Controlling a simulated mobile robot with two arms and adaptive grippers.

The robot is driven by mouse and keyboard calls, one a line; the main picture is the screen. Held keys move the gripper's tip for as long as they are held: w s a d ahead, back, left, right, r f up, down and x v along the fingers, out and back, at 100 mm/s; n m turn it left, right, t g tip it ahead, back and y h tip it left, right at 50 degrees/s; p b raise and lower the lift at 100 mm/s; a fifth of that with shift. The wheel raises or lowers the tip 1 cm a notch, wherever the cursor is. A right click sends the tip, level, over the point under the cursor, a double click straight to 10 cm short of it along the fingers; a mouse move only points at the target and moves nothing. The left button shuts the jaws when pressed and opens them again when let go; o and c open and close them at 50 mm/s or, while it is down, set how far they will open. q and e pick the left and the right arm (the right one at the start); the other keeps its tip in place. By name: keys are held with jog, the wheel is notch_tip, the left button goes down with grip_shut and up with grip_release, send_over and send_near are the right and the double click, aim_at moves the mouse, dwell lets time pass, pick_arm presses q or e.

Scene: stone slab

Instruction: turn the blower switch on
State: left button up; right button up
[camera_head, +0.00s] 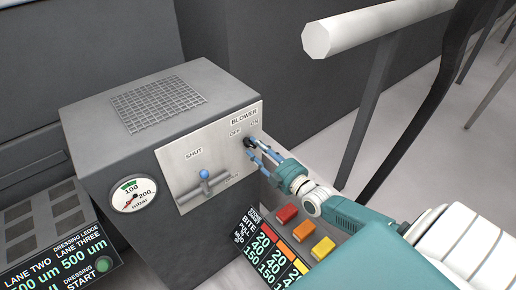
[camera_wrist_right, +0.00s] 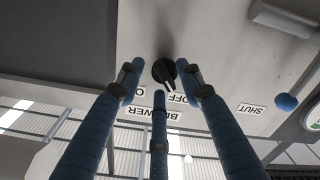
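The blower switch is a dark round knob (camera_wrist_right: 163,71) on the pale panel. It also shows in the head view (camera_head: 248,141), partly hidden by my fingers, under the BLOWER, OFF and ON labels. In the wrist view, which is upside down, its pale pointer mark leans toward OFF. My right gripper (camera_head: 257,152) has its blue fingers at the knob. In the wrist view the right gripper (camera_wrist_right: 160,82) is open, with fingers spread on both sides of the knob and one on the label side. Gaps show; contact cannot be told. My left gripper is not in view.
A SHUT lever with a blue ball (camera_head: 204,174) stands out from the same panel, left of the switch. A pressure gauge (camera_head: 134,195) is further left. Red, orange and yellow buttons (camera_head: 304,231) lie below my right wrist. A pale rail (camera_head: 376,27) crosses the upper right.

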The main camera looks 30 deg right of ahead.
jog(key=shift+w, duration=0.1)
grip_shut()
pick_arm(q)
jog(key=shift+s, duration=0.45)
